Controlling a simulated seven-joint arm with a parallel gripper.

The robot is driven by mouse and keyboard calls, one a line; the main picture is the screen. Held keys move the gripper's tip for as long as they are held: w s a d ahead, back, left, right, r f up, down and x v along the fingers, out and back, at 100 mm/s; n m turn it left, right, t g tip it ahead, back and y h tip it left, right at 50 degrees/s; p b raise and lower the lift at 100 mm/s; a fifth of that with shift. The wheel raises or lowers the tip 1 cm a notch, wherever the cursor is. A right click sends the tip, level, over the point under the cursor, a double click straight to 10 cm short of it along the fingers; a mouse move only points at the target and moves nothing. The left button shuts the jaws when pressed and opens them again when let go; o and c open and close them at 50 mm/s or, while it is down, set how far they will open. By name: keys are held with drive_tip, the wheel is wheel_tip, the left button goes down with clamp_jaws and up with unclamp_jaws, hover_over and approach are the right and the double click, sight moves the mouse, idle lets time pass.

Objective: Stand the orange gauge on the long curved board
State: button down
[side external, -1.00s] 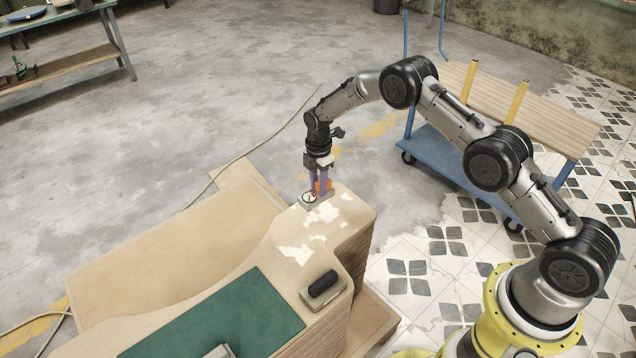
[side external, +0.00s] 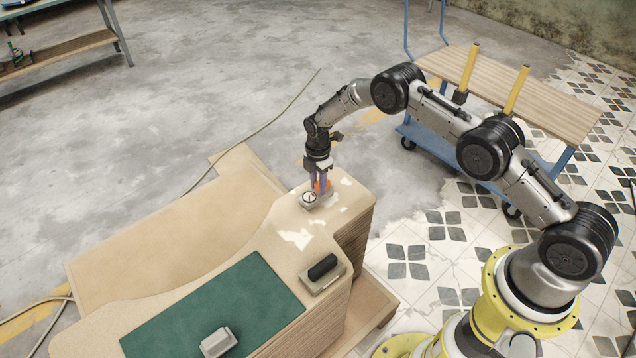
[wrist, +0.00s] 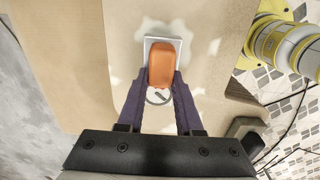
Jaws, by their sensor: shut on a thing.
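The orange gauge (side external: 322,186) has an orange block, a pale metal base and a round white dial. My gripper (side external: 318,191) points down and is shut on it, one dark finger on each side. In the wrist view the orange block (wrist: 165,62) lies between the fingers, with the dial nearer the palm, partly framed by them. The gauge is at the far, narrower end of the long curved board (side external: 272,236), over its white patches. Its base looks on or very close to the surface; I cannot tell whether it touches.
A grey block with a black handle (side external: 323,272) stands on the board's right edge. A green mat (side external: 215,305) with a small grey block (side external: 218,342) lies nearer the camera. A blue cart (side external: 475,150) stands behind my arm.

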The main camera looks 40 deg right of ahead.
drive_tip(key=shift+f, duration=0.45)
idle(0.5)
drive_tip(key=c, duration=0.5)
unclamp_jaws()
wheel_tip(320, 180, up, 14)
idle(0.6)
